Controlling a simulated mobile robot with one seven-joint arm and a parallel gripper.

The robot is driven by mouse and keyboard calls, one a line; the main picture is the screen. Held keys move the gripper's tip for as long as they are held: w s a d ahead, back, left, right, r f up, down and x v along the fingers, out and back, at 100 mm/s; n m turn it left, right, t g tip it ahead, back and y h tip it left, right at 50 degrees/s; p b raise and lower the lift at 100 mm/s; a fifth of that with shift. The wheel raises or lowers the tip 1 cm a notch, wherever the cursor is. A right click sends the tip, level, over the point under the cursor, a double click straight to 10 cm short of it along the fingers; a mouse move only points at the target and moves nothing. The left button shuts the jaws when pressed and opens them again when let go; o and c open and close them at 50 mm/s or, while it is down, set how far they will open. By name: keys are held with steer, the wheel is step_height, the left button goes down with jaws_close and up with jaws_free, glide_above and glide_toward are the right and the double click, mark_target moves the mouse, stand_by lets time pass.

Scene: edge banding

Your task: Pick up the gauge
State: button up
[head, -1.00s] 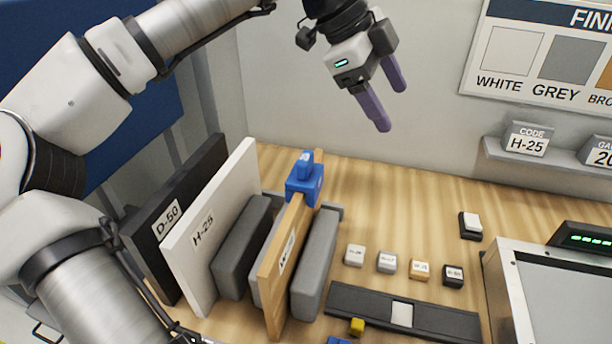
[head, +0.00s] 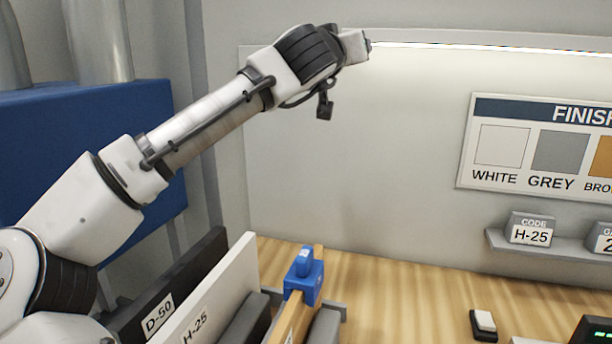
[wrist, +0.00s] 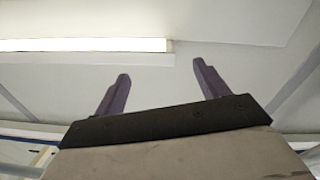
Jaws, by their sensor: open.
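A blue block-shaped piece (head: 304,277), which may be the gauge, sits over the top edge of an upright wooden panel (head: 292,320) at the bottom middle of the head view. My gripper (wrist: 160,70) is open and empty in the wrist view, its two purple fingers apart and facing a pale wall or ceiling with a light strip. In the head view my arm is raised high and the wrist end is well above and apart from the blue piece; the fingers do not show there.
A black panel D-50 (head: 185,292) and a white panel H-25 (head: 222,292) stand left of the wooden one. A shelf (head: 500,243) at right holds a card H-25 (head: 531,229) and another, partly cut off. A black-and-white block (head: 484,325) lies on the wooden bench (head: 400,295).

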step_height(320, 180, down, 8)
steer(key=s+a+n+g+y, duration=0.1)
steer(key=a+n+g+y, duration=0.1)
steer(key=a+g+y, duration=0.15)
steer(key=m+g+y+b, duration=0.1)
steer(key=m+g+y, duration=0.25)
steer(key=g, duration=0.95)
glide_toward(309, 254)
steer(key=shift+a+f+m+t+h, duration=0.1)
steer(key=shift+a+m+t+h, duration=0.15)
steer(key=shift+a+m+h, duration=0.2)
steer(key=shift+s+f, duration=0.1)
steer(key=shift+f, duration=0.3)
steer(key=f, duration=0.5)
steer(key=w+f, duration=0.1)
steer(key=f, duration=0.1)
steer(key=shift+d+f, duration=0.15)
steer(key=shift+f, duration=0.05)
steer(key=shift+w+a+f+p, duration=0.15)
steer(key=shift+f+p, duration=0.45)
steer(key=shift+f, duration=0.75)
steer(key=shift+w+a+f+p, duration=0.1)
steer(key=shift+f+p, duration=0.5)
steer(key=shift+f, duration=0.8)
steer(key=shift+c, duration=0.4)
